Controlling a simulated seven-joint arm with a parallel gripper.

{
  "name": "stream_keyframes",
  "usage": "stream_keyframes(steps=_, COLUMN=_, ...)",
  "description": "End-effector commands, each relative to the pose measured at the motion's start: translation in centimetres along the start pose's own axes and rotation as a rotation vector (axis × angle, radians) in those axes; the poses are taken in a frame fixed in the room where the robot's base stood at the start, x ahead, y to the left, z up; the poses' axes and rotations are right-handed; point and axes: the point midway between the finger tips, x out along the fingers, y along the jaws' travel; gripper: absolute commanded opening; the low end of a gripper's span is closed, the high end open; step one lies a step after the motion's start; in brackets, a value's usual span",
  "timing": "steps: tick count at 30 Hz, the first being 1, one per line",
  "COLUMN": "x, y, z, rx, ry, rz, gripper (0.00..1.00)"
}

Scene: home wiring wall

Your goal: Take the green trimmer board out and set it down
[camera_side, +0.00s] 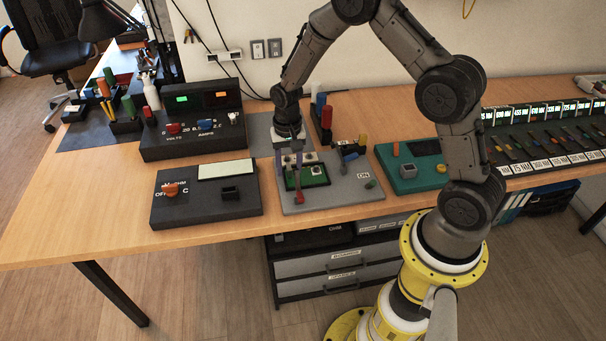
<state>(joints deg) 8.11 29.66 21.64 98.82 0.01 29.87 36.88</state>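The green trimmer board (315,181) sits in the grey fixture (346,198) on the wooden table. It carries small light-coloured parts on its top. My gripper (288,161) points down over the board's far left part, very close to it. The fingers are small here, and I cannot tell whether they touch the board or how far apart they are. A thin red-tipped piece (299,197) stands at the board's near left edge.
A dark meter box with a red-orange knob (170,189) stands left of the fixture. A power supply with lit displays (193,124) is behind it. A teal box (408,168) is at the right. Bare table (75,225) lies at the far left.

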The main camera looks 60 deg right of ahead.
Motion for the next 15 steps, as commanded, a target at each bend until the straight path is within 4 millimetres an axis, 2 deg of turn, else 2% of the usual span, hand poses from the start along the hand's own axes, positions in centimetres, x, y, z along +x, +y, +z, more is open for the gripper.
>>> stream_keyframes(steps=1, x=-0.02, y=0.0, z=0.0, rx=0.0, ry=0.0, rz=0.0, gripper=0.43)
stream_keyframes(steps=8, x=-0.04, y=0.0, z=0.0, rx=0.0, ry=0.0, rz=0.0, gripper=0.01)
stream_keyframes(steps=15, x=-0.05, y=0.0, z=0.0, rx=0.0, ry=0.0, rz=0.0, gripper=0.0)
